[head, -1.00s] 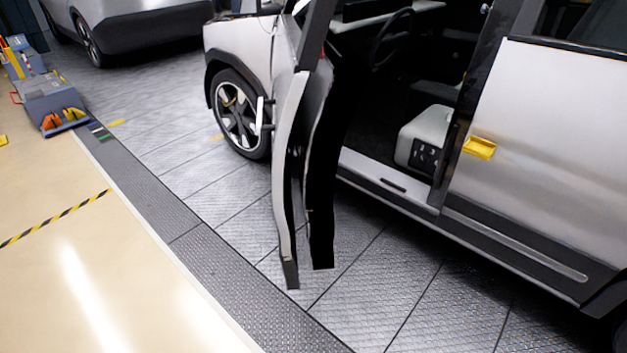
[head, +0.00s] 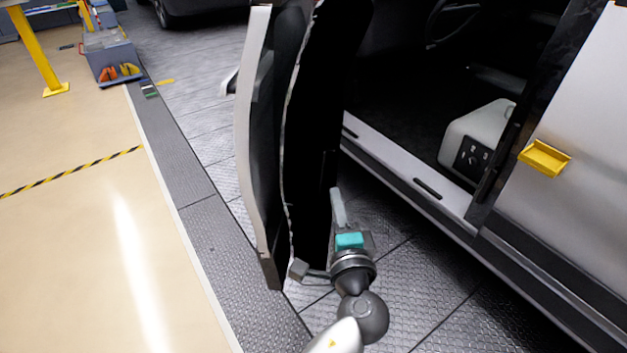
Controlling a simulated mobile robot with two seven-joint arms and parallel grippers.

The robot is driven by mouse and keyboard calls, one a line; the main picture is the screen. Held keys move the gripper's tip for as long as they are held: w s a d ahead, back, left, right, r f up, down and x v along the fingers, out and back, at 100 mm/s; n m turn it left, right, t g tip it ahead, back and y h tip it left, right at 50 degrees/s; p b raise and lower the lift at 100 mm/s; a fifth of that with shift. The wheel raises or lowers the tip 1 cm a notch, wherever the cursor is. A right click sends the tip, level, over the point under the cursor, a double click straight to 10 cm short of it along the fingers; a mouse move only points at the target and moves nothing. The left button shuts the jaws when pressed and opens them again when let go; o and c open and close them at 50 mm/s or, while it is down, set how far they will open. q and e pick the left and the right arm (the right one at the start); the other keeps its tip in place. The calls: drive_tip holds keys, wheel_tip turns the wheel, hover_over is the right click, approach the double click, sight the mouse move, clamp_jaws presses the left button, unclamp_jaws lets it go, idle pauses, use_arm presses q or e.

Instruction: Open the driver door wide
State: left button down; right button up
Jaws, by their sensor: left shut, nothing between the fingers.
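The driver door (head: 262,150) stands swung out from the car, seen nearly edge-on in the head view, with a pale outer edge and a dark inner side. The doorway to its right is open, showing the dark cabin and a light seat base (head: 475,140). My left gripper (head: 338,207) is at the lower part of the door, on its inner side. Its fingers are shut and empty, pointing up in the picture. I cannot tell whether it touches the door. My right gripper is not in view.
The car's sill (head: 400,180) runs along the right, below the rear door with its yellow handle (head: 544,157). Open floor (head: 90,250) lies to the left. A grey bin (head: 112,62) and a yellow post (head: 38,50) stand at the back left.

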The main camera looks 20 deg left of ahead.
use_arm(q)
drive_tip(key=w+a+b, duration=0.1)
drive_tip(key=w+a, duration=0.7)
drive_tip(key=shift+w, duration=0.15)
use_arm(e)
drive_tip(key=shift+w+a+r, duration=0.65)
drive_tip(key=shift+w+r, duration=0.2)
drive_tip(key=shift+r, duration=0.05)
use_arm(q)
drive_tip(key=shift+r, duration=0.1)
